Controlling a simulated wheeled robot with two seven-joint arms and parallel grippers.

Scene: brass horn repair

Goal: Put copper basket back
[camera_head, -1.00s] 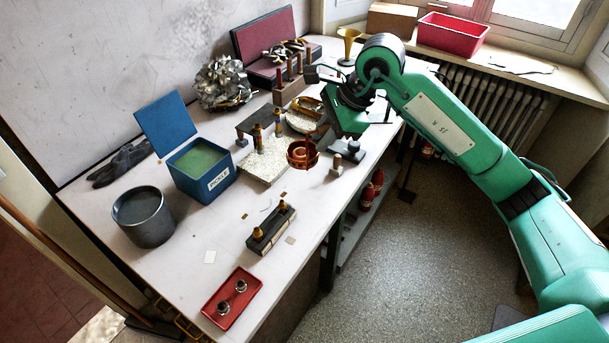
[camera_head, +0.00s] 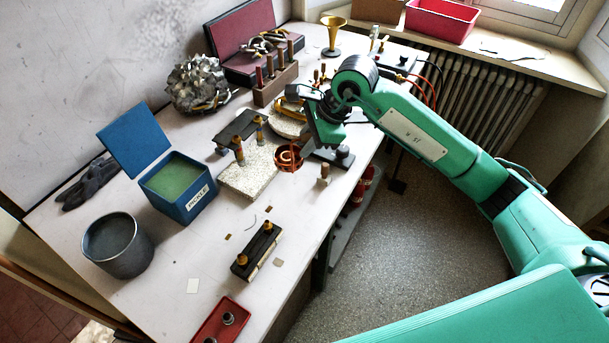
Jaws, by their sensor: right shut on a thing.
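The copper basket (camera_head: 289,158) is a small round reddish-copper piece at the right edge of the pale speckled block (camera_head: 240,182). My right gripper (camera_head: 302,143) is over the bench just up and right of it, with its green body pointing down. It is shut on the copper basket, though the fingertips are small and partly hidden by the gripper body. I cannot tell whether the basket touches the surface below. My left gripper is not in view.
A blue open box marked PICKLE (camera_head: 199,203) and a grey pot (camera_head: 142,246) stand on the left. A dark block with brass knobs (camera_head: 256,251) and a red tray (camera_head: 207,327) are in front. A small peg (camera_head: 324,174) stands close to the basket near the bench edge.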

